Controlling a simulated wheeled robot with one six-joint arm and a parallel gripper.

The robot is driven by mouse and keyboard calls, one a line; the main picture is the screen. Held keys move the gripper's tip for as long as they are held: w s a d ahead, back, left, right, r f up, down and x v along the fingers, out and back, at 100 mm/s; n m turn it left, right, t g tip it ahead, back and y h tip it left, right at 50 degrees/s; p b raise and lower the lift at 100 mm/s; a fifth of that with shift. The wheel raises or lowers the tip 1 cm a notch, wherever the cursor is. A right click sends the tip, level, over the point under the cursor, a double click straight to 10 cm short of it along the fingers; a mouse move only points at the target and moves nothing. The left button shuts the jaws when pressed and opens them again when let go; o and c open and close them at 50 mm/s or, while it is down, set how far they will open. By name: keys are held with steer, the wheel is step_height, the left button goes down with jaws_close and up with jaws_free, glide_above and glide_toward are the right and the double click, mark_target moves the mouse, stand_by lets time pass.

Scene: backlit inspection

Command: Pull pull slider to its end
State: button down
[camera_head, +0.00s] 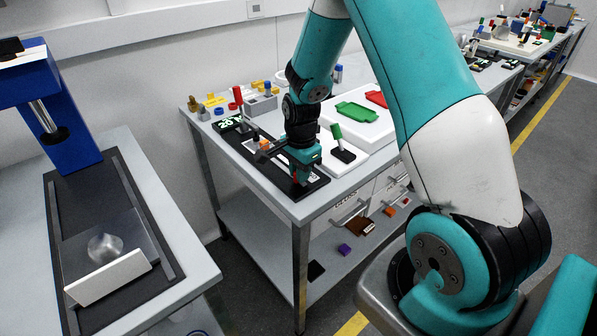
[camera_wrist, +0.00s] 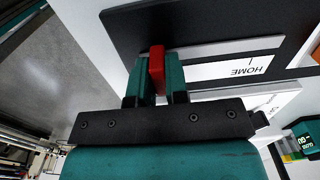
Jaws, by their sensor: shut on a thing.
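The pull slider's red handle (camera_wrist: 156,62) stands between the two teal fingers of my gripper (camera_wrist: 155,82) in the wrist view. The fingers are shut on it. The slider's black base plate (camera_wrist: 125,22) has a white strip marked HOME (camera_wrist: 240,70) to the right of the handle. In the head view my gripper (camera_head: 299,176) points down at the near end of the black base (camera_head: 312,187), close to the table's front corner. My wrist and fingers hide much of the slider there. An orange piece (camera_head: 264,145) shows farther back along the base.
A lever with a red grip (camera_head: 238,96) stands behind, and one with a green grip (camera_head: 336,132) stands to the right. A separate bench with a blue press (camera_head: 45,100) stands left across a gap.

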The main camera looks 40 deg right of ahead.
steer(key=c, duration=1.1)
jaws_free()
steer(key=shift+s+d, duration=0.2)
steer(key=shift+s, duration=0.1)
steer(key=shift+a, duration=0.15)
steer(key=shift+w, duration=0.1)
steer(key=shift+r, duration=0.1)
step_height(320, 180, up, 17)
steer(key=shift+r+b, duration=0.1)
steer(key=shift+b, duration=0.35)
steer(key=s+a+r+n+y, duration=0.1)
steer(key=s+a+n, duration=0.6)
steer(key=n, duration=0.1)
steer(key=s+a+r+n+y, duration=0.1)
steer(key=s+a+r+n, duration=0.1)
steer(key=s+a+n, duration=0.5)
steer(key=s+a+r+n+y, duration=0.1)
steer(key=s+a+n+y, duration=0.1)
steer(key=s+a+n, duration=0.6)
steer(key=shift+a+r+n, duration=0.3)
steer(key=shift+a+n, duration=0.15)
steer(key=shift+n, duration=0.35)
